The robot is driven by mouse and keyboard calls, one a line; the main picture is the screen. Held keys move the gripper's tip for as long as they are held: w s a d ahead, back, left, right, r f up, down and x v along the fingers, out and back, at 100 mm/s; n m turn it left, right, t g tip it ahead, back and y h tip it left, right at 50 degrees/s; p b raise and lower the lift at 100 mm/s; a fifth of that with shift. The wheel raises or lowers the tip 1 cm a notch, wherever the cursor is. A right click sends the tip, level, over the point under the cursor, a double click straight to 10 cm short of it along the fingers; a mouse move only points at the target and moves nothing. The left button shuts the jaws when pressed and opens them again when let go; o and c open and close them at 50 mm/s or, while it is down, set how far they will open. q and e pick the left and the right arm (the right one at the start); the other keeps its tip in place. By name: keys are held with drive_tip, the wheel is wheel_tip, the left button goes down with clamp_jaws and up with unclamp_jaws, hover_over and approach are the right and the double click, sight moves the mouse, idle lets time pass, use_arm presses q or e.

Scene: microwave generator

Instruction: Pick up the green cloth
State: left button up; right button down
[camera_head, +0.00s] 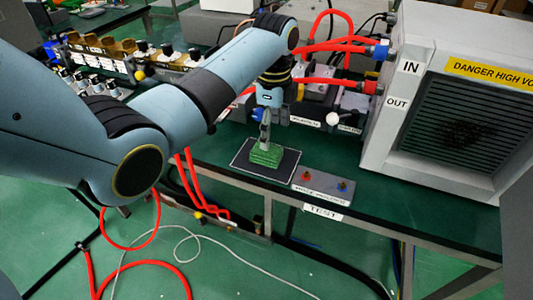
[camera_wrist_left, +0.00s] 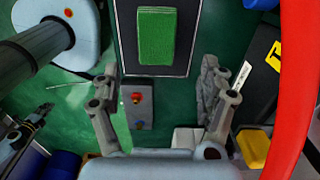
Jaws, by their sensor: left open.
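The green cloth (camera_head: 266,155) is a small folded pad lying on a black mat with a white border (camera_head: 284,170) near the table's front edge. It also shows at the top of the left wrist view (camera_wrist_left: 157,36). My left gripper (camera_head: 265,140) points down at the cloth in the head view and hides part of its far side. In the left wrist view its two fingers (camera_wrist_left: 161,82) are spread wide with nothing between them that they grip. My right gripper is not in view.
A grey block with a red and a blue knob (camera_head: 322,186) sits right of the mat, by a "TEST" label (camera_head: 323,211). A large grey generator (camera_head: 440,95) stands at the right. Red hoses (camera_head: 330,45) and black valve units (camera_head: 315,105) lie behind.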

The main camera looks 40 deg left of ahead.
sight(271, 151)
use_arm(q)
drive_tip(key=f, duration=0.7)
drive_tip(key=shift+s+f, duration=0.2)
drive_tip(key=shift+s, duration=0.05)
drive_tip(key=shift+d, duration=0.1)
drive_tip(key=c, duration=1)
drive_tip(key=shift+r, duration=0.2)
drive_tip(key=r, duration=0.4)
drive_tip(key=shift+d+r, duration=0.15)
drive_tip(key=shift+d, duration=0.1)
drive_tip(key=w+d+r, duration=0.1)
drive_tip(key=d+r, duration=0.1)
drive_tip(key=d, duration=0.1)
drive_tip(key=d+r, duration=0.2)
drive_tip(key=d, duration=0.2)
drive_tip(key=w+d+r, duration=0.1)
drive_tip(key=d+r, duration=0.1)
drive_tip(key=d, duration=0.2)
drive_tip(key=shift+w+r, duration=0.25)
drive_tip(key=shift+w, duration=0.05)
drive_tip(key=shift+a, duration=0.1)
